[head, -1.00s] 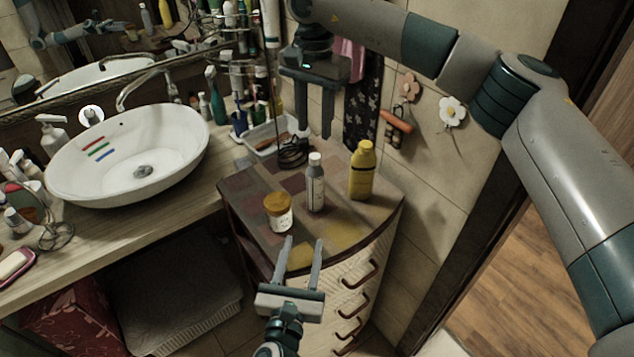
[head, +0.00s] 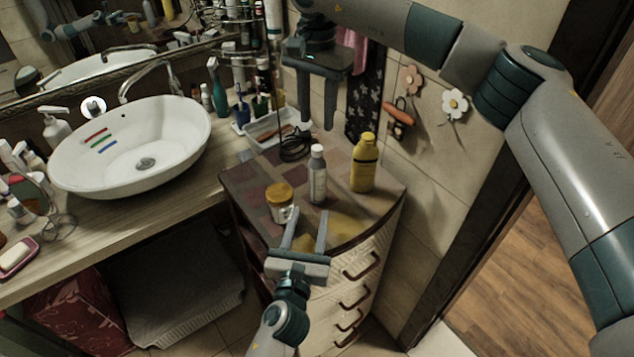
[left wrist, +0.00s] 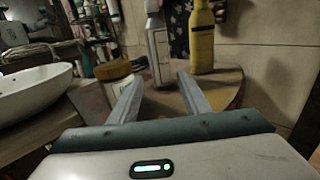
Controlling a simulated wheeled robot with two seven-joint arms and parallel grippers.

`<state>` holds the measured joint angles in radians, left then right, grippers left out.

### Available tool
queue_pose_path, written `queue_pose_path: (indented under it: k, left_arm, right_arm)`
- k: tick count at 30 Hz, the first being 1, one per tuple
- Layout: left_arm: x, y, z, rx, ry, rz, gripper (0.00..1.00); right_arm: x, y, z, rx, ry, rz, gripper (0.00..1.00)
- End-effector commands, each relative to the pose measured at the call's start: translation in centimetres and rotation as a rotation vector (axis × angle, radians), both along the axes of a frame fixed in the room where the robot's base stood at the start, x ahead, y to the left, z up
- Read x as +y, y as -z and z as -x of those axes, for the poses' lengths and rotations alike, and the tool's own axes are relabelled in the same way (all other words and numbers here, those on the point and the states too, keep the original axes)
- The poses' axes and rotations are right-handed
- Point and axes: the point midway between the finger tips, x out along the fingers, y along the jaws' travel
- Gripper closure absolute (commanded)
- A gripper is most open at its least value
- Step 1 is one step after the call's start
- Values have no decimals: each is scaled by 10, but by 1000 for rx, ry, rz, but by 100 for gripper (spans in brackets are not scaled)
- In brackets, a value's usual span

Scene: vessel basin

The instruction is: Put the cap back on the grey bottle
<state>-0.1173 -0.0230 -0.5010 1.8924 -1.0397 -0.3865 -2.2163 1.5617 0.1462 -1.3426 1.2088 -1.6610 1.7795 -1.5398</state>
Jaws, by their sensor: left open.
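The grey bottle (head: 318,182) stands upright on the corner cabinet top, between the jar with the yellow lid and the yellow bottle. Its top end looks whitish; I cannot tell whether that is a cap or a bare neck. It also shows in the left wrist view (left wrist: 158,50), its top cut off by the frame. I cannot make out a separate loose cap. My left gripper (head: 307,212) is open and empty, in front of the grey bottle and apart from it. My right gripper (head: 317,122) hangs fingers down above and behind the bottle, open, with nothing visible between its fingers.
The jar (head: 281,205) stands just left of my left fingers; the yellow bottle (head: 363,165) stands at the right. Black coiled cable (head: 295,147) and a white tray (head: 262,130) lie behind. The basin (head: 130,150) is at the left. The cabinet's front right top is free.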

Motion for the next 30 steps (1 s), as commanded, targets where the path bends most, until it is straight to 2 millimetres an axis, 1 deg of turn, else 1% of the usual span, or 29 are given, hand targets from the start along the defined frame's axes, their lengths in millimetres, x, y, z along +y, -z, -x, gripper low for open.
queue_pose_path:
  k: [1,12,18,24,30]
  left_arm:
    - [-2,-1,-10,-2,-1,-1,57]
    - [-12,0,-70,0,-1,1,57]
    - [-16,0,-96,-1,0,0,57]
    - [-19,0,-110,0,1,1,57]
    - [-19,0,-113,0,1,0,57]
  right_arm:
    - [0,0,0,0,0,0,65]
    - [0,0,0,0,0,0,65]
    - [0,0,0,0,0,0,65]
    - [0,0,0,0,0,0,65]
    - [0,0,0,0,0,0,65]
